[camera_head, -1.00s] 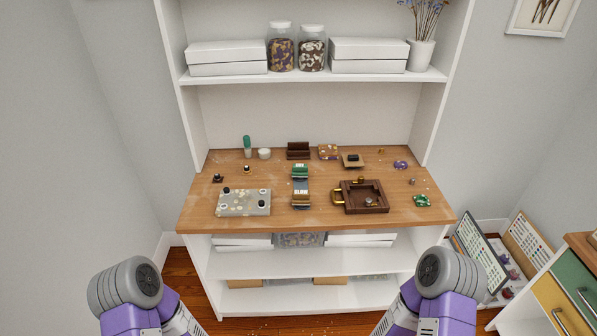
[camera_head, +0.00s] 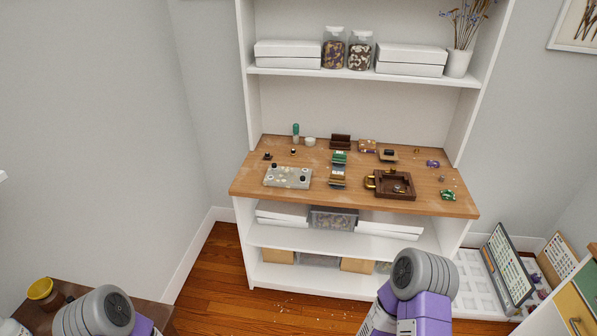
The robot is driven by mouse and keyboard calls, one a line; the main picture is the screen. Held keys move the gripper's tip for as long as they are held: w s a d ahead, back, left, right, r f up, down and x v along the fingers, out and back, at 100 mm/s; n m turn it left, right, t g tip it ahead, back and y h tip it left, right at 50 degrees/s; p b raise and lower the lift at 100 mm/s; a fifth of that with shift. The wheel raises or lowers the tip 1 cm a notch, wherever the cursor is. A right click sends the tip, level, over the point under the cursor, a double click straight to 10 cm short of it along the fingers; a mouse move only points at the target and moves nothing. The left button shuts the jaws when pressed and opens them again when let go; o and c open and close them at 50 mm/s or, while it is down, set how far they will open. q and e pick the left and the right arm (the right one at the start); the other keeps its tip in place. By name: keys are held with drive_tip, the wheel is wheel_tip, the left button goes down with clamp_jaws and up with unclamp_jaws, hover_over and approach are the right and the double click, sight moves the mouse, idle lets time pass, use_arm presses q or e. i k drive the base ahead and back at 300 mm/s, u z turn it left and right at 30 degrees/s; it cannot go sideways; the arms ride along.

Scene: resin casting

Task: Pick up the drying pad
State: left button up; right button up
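No item on the wooden workbench (camera_head: 237,188) can be told for certain as the drying pad at this size. A flat grey speckled slab (camera_head: 281,183) with small dark knobs lies at the bench's left front. A small stack of green and pale flat pieces (camera_head: 339,158) lies near the middle. A brown square tray (camera_head: 382,195) with a gold handle sits right of the middle. Only grey joints and purple links of my two arms show at the bottom edge. Neither gripper is in view, and both arms are well short of the bench.
Jars (camera_head: 333,49) and white boxes (camera_head: 288,55) stand on the upper shelf. Boards (camera_head: 509,264) lean at the lower right. A brown surface with a yellow-lidded jar (camera_head: 43,292) is at the lower left. Open wooden floor (camera_head: 228,270) lies before the bench.

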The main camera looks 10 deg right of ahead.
sight(338, 157)
drive_tip(key=u, duration=0.3)
drive_tip(key=k, duration=0.4)
drive_tip(key=z, duration=1.05)
drive_tip(key=i, duration=1.95)
drive_tip(key=u, duration=1.05)
